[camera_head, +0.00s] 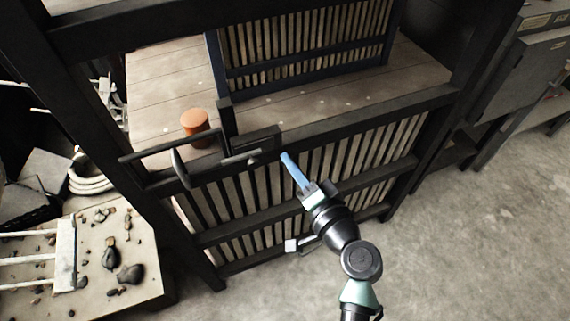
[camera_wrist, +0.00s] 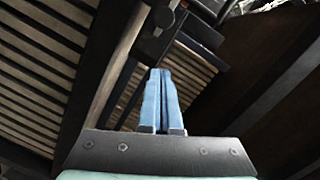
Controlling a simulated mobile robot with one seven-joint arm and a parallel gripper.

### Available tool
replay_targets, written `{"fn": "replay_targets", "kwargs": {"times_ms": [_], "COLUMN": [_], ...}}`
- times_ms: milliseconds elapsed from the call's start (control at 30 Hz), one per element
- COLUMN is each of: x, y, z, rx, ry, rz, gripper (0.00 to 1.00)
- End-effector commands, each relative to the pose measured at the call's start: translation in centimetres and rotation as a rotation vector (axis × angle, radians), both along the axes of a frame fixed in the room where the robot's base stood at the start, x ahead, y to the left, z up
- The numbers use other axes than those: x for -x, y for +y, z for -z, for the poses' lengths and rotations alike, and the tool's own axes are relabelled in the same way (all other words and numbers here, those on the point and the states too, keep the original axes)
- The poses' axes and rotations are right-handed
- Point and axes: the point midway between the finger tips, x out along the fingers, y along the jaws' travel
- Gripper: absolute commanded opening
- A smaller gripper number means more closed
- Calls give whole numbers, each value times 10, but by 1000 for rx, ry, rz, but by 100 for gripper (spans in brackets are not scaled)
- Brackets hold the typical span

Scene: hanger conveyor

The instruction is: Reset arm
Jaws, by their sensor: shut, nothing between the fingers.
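My arm reaches up from the bottom of the head view, and my gripper (camera_head: 286,156) has blue fingers pointing up and left. The fingers are together and hold nothing. In the wrist view my gripper (camera_wrist: 158,72) also shows with its two blue fingers side by side. Its tips appear close to the dark rail of the slatted frame (camera_head: 300,128). I cannot tell whether they touch it. A black bar with a handle (camera_head: 181,168) sticks out to the left of the gripper, apart from it.
An orange-brown cylinder (camera_head: 195,122) stands on the wooden deck (camera_head: 160,80) behind the rail. A table with dark stones (camera_head: 131,274) is at the lower left. A dark cabinet (camera_head: 527,75) is at the right. The concrete floor (camera_head: 470,230) at the right is clear.

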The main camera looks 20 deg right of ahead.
Motion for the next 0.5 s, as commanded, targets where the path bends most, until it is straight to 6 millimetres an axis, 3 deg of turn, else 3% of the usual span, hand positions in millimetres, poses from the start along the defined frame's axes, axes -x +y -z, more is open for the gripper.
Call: {"fn": "replay_targets", "kwargs": {"times_ms": [233,500], "x": [53,78], "y": [-9,-12], "z": [-2,-8], "rx": [1,0], "ry": [0,-2], "rz": [5,4], "gripper": [0,0]}}
